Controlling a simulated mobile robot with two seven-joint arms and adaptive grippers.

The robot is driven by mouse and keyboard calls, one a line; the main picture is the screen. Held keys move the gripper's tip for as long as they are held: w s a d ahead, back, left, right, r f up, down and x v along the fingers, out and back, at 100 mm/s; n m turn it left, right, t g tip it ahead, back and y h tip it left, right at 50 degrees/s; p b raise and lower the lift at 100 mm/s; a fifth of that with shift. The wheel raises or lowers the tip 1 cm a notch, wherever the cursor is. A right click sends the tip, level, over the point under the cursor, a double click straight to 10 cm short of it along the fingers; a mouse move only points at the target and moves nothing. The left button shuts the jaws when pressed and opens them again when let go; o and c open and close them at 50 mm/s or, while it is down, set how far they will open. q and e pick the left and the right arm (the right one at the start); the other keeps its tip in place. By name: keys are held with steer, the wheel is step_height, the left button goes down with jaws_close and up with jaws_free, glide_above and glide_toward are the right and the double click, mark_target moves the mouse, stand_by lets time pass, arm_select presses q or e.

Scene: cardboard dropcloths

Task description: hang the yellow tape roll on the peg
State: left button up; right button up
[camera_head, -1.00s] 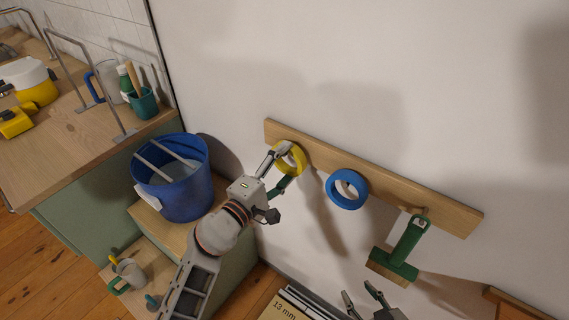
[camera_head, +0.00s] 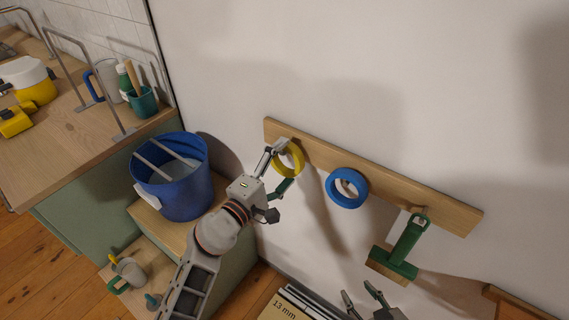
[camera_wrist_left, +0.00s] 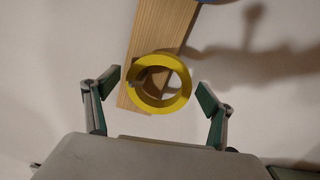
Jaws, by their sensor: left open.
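The yellow tape roll (camera_head: 299,160) hangs at the left end of the wooden peg board (camera_head: 440,209), on a peg that is mostly hidden in the head view. In the left wrist view the roll (camera_wrist_left: 180,101) faces me, with part of a peg showing inside its ring. My left gripper (camera_head: 281,170) is open around the roll; in the left wrist view its fingers (camera_wrist_left: 158,88) stand apart on both sides, with gaps to the roll. My right gripper (camera_head: 362,298) is at the bottom edge, its fingers apart with nothing seen between them.
A blue tape roll (camera_head: 339,196) and a green-handled brush (camera_head: 403,249) hang further right on the board. A blue bucket (camera_head: 176,197) stands left of my left arm. A counter (camera_head: 75,140) with mugs and bottles is at the far left. The wall above the board is clear.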

arm_select(q)
steer(key=shift+s, duration=0.1)
steer(key=v, duration=1.1)
steer(key=shift+s+a, duration=0.25)
steer(key=shift+s, duration=0.05)
steer(key=s+a+f+n+t+y, duration=0.1)
steer(key=s+a+f+n+y, duration=0.3)
steer(key=n, duration=1.4)
steer(key=a+f+n+t+y, duration=0.1)
steer(key=a+f+n+y, duration=0.4)
steer(key=n, duration=1.2)
steer(key=s+a+f+n+g, duration=0.1)
steer(key=s+f+n+g, duration=0.1)
steer(key=f+n, duration=0.3)
steer(key=s+a+f+n+g, duration=0.2)
steer(key=s+f+n, duration=0.2)
steer(key=f+n, duration=0.2)
steer(key=s+a+f+n+g+h, duration=0.1)
steer(key=s+f+n, duration=0.3)
steer(key=n, duration=0.5)
steer(key=shift+a+f+g, duration=0.35)
steer(key=shift+f+g, duration=0.05)
steer(key=shift+f, duration=0.45)
